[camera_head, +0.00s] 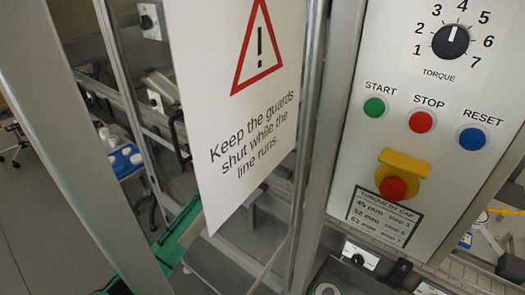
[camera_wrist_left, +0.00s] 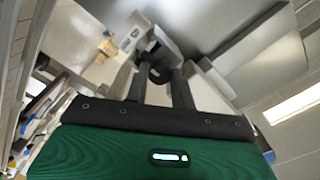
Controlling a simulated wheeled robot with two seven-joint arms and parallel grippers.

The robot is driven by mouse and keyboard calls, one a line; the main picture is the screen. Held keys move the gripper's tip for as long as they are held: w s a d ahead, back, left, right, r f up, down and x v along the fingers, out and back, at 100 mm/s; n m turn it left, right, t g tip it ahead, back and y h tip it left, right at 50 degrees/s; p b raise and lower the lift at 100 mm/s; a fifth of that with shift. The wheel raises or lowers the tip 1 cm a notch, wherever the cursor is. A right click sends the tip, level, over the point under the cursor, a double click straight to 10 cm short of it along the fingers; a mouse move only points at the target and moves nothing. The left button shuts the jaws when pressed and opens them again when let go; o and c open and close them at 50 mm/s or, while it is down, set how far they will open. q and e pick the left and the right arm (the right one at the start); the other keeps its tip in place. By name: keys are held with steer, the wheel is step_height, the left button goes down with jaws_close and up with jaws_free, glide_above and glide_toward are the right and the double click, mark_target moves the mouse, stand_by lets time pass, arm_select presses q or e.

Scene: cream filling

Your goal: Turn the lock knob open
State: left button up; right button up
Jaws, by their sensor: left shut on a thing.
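In the left wrist view, my left gripper (camera_wrist_left: 159,80) reaches away from its green body with two dark fingers. It is shut on a small black lock knob (camera_wrist_left: 158,72), which sits between the fingertips in front of a pale grey fitting. The fingers partly hide the knob, and I cannot read how far it is turned. I cannot clearly make out my left gripper in the head view. My right gripper is in neither view.
In the head view, a control panel (camera_head: 345,150) with a torque dial (camera_head: 450,42) and coloured buttons stands at right. A warning sign (camera_head: 235,110) on the guard blocks much of the middle. Metal frame posts (camera_head: 312,150) stand close by. Open floor (camera_head: 35,230) shows at left.

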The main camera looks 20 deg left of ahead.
arm_select(q)
steer(key=shift+n, duration=0.3)
steer(key=shift+n+b, duration=0.6)
steer(key=shift+n, duration=8)
steer(key=o, duration=1)
